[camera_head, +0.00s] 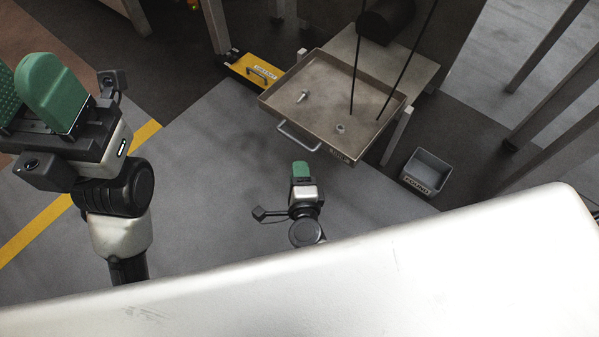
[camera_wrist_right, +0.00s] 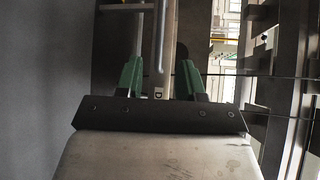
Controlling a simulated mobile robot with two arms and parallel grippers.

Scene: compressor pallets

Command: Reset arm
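My right gripper (camera_head: 301,168) is in the middle of the head view, in front of the metal tray (camera_head: 350,87) and apart from it in that view. In the right wrist view its two green fingers (camera_wrist_right: 160,78) stand apart, with nothing seen held between them. Behind them is a light metal bar, probably part of the tray. My left gripper (camera_head: 20,68) is at the upper left of the head view, with its green fingers apart and no object seen in it; the far finger is partly cut off.
The tray holds a bolt (camera_head: 303,96) and a small nut-like part (camera_head: 340,128), and has a front handle (camera_head: 297,137). Dark posts stand farther right. Grey floor between my arms is clear.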

